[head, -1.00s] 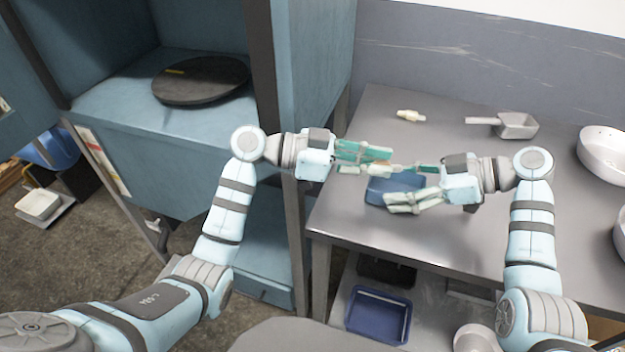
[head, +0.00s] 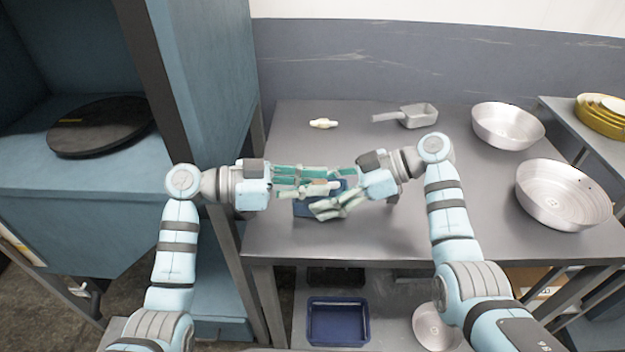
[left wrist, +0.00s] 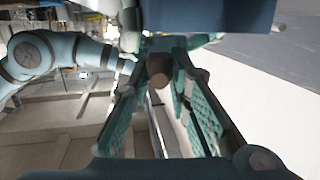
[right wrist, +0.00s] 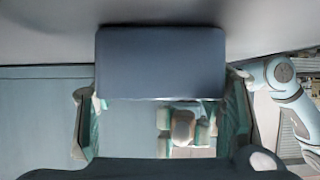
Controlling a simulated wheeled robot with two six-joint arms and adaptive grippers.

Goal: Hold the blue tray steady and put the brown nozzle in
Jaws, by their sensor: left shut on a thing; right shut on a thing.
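The blue tray (head: 304,211) is small and lies partly hidden behind my grippers, over the left part of the metal table. My right gripper (head: 328,195) is shut on the tray. In the right wrist view the tray (right wrist: 160,62) spans between its fingers. My left gripper (head: 318,180) is shut on the brown nozzle. The nozzle (left wrist: 158,68) shows between its fingers in the left wrist view, close to the tray's side. In the right wrist view the nozzle (right wrist: 183,125) is beside the tray. I cannot tell if they touch.
A cream nozzle-like piece (head: 323,123) and a grey scoop (head: 410,116) lie at the table's back. Two metal pans (head: 563,193) stand at the right. Another blue tray (head: 337,322) is on the lower shelf. A blue cabinet (head: 200,90) borders the left.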

